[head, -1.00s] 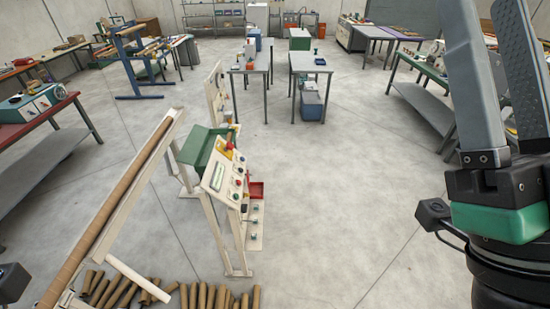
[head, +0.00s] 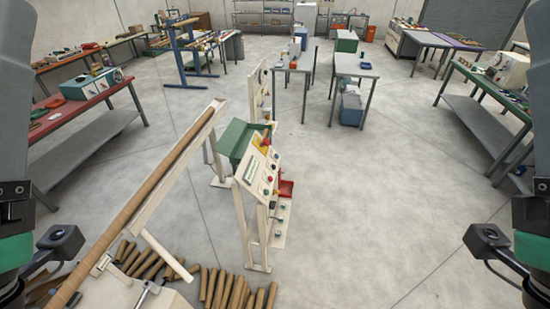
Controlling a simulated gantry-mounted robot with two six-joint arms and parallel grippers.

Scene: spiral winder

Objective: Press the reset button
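The buttons are too small to read, so I cannot tell which one is the reset button. Neither touches anything visible, and the finger gaps are not visible.
A long sloping rail with a brown tube (head: 148,192) runs at the panel's left. Several brown tubes (head: 235,290) lie below. Benches stand left (head: 85,108), right (head: 480,85) and behind. The floor right of the panel is clear.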

